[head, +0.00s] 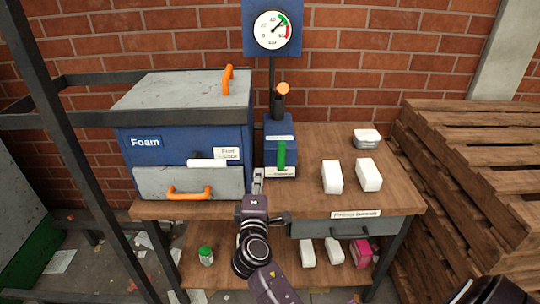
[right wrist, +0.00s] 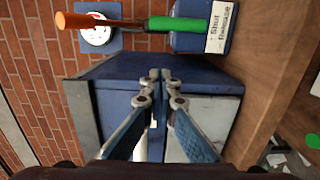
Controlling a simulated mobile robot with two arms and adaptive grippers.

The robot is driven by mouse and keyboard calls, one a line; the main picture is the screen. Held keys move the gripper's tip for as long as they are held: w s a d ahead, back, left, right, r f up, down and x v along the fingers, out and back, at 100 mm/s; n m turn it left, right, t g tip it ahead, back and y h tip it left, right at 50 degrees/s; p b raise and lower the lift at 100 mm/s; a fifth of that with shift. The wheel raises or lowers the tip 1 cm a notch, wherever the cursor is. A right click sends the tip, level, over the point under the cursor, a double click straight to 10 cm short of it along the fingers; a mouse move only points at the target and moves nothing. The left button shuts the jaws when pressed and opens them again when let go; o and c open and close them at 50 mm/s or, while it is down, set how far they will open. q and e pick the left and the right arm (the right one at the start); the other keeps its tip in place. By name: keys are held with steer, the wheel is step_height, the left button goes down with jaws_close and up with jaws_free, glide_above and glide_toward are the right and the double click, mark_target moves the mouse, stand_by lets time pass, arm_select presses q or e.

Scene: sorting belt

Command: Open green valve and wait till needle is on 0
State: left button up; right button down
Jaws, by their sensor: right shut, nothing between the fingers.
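The green valve handle (head: 282,155) hangs upright on the front of a small blue box (head: 279,130) on the bench. It also shows in the right wrist view (right wrist: 180,24), beside a "Shut / Release" label. The round pressure gauge (head: 272,30) is on a blue plate above; its needle points up and right, towards the green band, away from zero. My right gripper (head: 258,178) is shut and empty, left of and below the green handle, apart from it. Its closed fingertips (right wrist: 161,76) show before the blue cabinet. My left gripper is not in view.
The blue Foam cabinet (head: 185,132) with orange handles stands left of the valve box. An orange-tipped lever (head: 282,90) rises behind the box. White blocks (head: 332,177) lie on the bench (head: 300,200) at right. Wooden pallets (head: 470,150) stand right of the bench.

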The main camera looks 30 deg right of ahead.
mark_target(281, 152)
steer(key=w+d+p, duration=0.3)
steer(key=w+d, duration=0.4)
steer(key=d, duration=0.2)
steer(key=shift+d, duration=0.25)
steer(key=shift+f, duration=0.1)
